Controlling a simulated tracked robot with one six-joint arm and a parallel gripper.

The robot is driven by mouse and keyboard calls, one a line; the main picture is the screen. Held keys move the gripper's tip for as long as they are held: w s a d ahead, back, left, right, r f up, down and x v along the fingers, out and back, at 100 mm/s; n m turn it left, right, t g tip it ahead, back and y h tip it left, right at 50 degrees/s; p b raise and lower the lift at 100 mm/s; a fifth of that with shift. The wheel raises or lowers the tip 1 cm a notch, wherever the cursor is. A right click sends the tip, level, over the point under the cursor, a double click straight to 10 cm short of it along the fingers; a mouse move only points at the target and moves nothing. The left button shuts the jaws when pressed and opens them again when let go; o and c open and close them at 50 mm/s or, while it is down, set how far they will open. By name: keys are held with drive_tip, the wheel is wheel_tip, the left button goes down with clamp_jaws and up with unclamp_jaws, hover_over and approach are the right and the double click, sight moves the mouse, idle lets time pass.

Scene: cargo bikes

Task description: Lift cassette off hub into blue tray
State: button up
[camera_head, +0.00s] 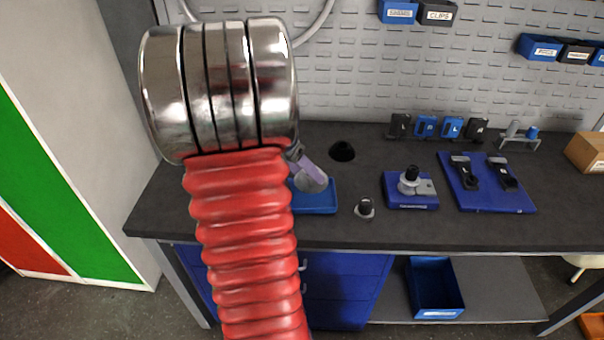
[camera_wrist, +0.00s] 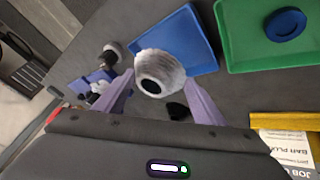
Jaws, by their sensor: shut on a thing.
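My gripper (camera_wrist: 162,85) is shut on the cassette (camera_wrist: 158,68), a grey toothed ring with a dark centre, held between two purple fingers. In the head view the cassette (camera_head: 312,181) appears in front of the blue tray (camera_head: 318,207), and my gripper (camera_head: 301,160) is partly hidden by my arm. In the wrist view the cassette overlaps a corner of the blue tray (camera_wrist: 200,58); its height above it is hard to tell. A grey stub with a black top (camera_head: 365,209) stands right of the tray. A blue-based stand with a grey and black fitting (camera_head: 410,187) is further right; I cannot tell which is the hub.
A green tray (camera_wrist: 240,62) with a blue disc (camera_wrist: 285,25) lies beside the blue tray. A black round piece (camera_head: 342,151) sits behind it. A blue board (camera_head: 484,196) with two dark tools is on the right. The bench front (camera_head: 440,232) is clear.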

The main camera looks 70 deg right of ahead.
drive_tip(key=shift+f, duration=0.15)
drive_tip(key=shift+f, duration=2.3)
drive_tip(key=o, duration=1.6)
drive_tip(key=v, duration=1.3)
drive_tip(key=shift+w+r, duration=0.25)
drive_tip(key=shift+r, duration=0.05)
